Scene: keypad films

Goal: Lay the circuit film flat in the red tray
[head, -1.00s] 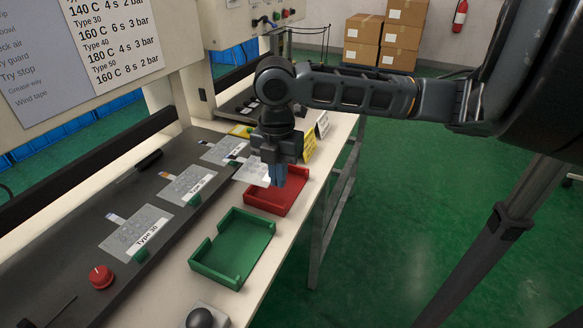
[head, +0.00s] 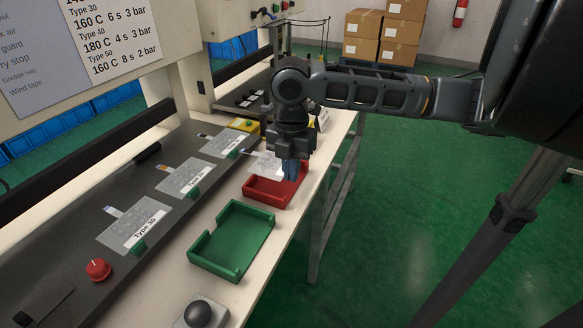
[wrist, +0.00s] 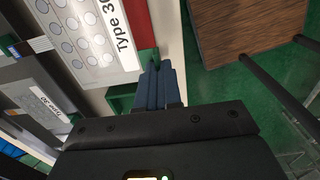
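My gripper (head: 290,172) hangs over the red tray (head: 262,199), with its blue fingers pointing down. In the wrist view the blue fingers (wrist: 157,85) are together at a green tab on the edge of a pale, see-through circuit film (wrist: 85,45). The film has rows of round keys and a white label reading about "Type 30". In the head view the held film (head: 264,164) sticks out left of the fingers, above the tray's far left side. The gripper hides part of the film and tray. I cannot tell whether the film touches the tray.
Several similar films with green tabs lie on the dark bed to the left, including the one labelled Type 30 (head: 135,226). An empty green tray (head: 221,266) stands nearer than the red one. A red knob (head: 98,269) and a dark ball-topped button (head: 199,313) are in front.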

